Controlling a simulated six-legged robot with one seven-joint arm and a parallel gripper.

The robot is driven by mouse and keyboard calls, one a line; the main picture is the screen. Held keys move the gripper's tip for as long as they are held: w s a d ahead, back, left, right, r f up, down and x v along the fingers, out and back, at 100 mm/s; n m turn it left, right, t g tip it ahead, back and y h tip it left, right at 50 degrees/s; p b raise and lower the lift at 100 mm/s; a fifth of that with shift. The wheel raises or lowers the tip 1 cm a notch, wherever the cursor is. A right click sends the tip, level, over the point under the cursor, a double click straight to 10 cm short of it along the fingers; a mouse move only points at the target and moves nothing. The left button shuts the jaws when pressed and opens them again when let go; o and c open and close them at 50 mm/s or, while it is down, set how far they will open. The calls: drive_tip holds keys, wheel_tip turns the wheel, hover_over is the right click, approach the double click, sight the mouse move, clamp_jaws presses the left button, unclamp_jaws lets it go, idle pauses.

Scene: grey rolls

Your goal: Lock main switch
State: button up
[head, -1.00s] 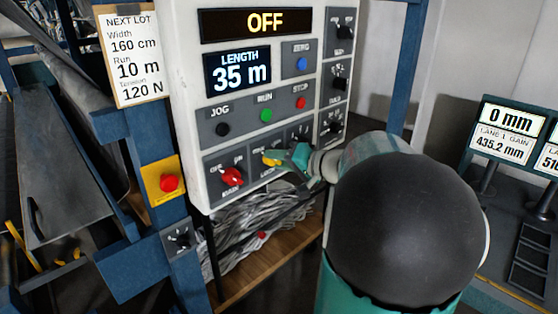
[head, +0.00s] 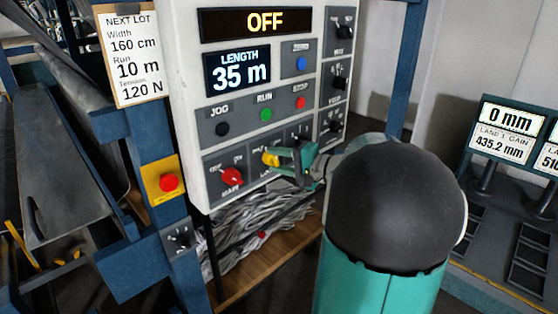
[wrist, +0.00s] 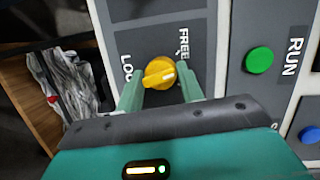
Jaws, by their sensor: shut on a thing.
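A yellow knob (head: 268,160) sits on the lower row of the white control box; in the wrist view the knob (wrist: 160,73) lies between the words FREE and LOCK. Its handle lies nearly level there, slightly raised at the right; I cannot tell which word it is set to. My gripper (head: 287,158) is at the panel with its fingers closed around the yellow knob, one on each side in the wrist view (wrist: 161,88). The red MAIN knob (head: 231,176) is just left of it, with OFF and ON labels. The top display (head: 265,22) reads OFF.
A green RUN button (head: 266,115) and red STOP button (head: 301,103) are just above my gripper; RUN also shows in the wrist view (wrist: 259,60). A red button on a yellow plate (head: 168,182) is on the blue post at left. Grey strips fill the shelf below.

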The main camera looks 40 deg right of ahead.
drive_tip(key=m, duration=0.3)
drive_tip(key=m+t, duration=0.1)
drive_tip(key=m, duration=0.2)
drive_tip(key=shift+t+y, duration=0.3)
drive_tip(key=shift+y, duration=0.1)
drive_tip(key=m+t, duration=0.1)
drive_tip(key=m, duration=0.4)
drive_tip(key=shift+m+t+h, duration=0.3)
drive_tip(key=shift+t, duration=0.1)
drive_tip(key=shift+d, duration=0.1)
drive_tip(key=o, duration=0.8)
drive_tip(key=shift+m, duration=0.3)
drive_tip(key=shift+o, duration=0.6)
drive_tip(key=shift+f, duration=0.15)
drive_tip(key=shift+s, duration=0.1)
drive_tip(key=v, duration=1.3)
drive_tip(key=shift+s, duration=0.35)
